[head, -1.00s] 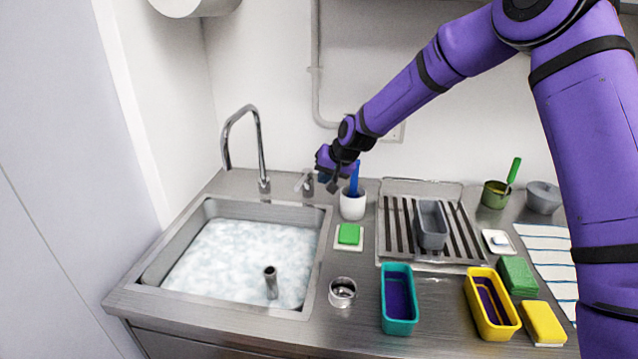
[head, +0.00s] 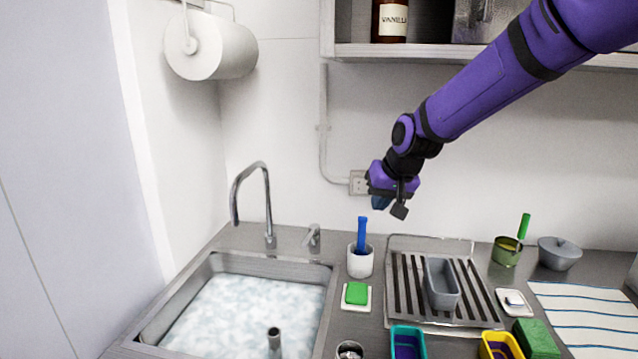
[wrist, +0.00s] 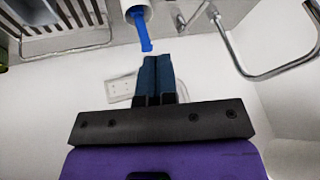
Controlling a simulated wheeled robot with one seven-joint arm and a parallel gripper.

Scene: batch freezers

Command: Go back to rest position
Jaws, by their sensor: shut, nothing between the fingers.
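My gripper (head: 380,201) is at the end of my purple arm, in the air above the counter and in front of the back wall. In the wrist view its two dark blue fingers (wrist: 157,77) lie together with nothing between them. A white cup (head: 360,262) holding a blue-handled tool (head: 361,236) stands on the counter below my gripper, apart from it. The cup (wrist: 138,12) and the blue handle (wrist: 142,30) also show in the wrist view, beyond the fingertips.
A sink (head: 150,328) of foamy water with a tall faucet (head: 268,200) is at left. A drying rack (head: 400,290) holds a grey container (head: 441,284). A shelf (head: 440,52) and a paper roll (head: 222,52) are above. A green pot (head: 506,252) stands right.

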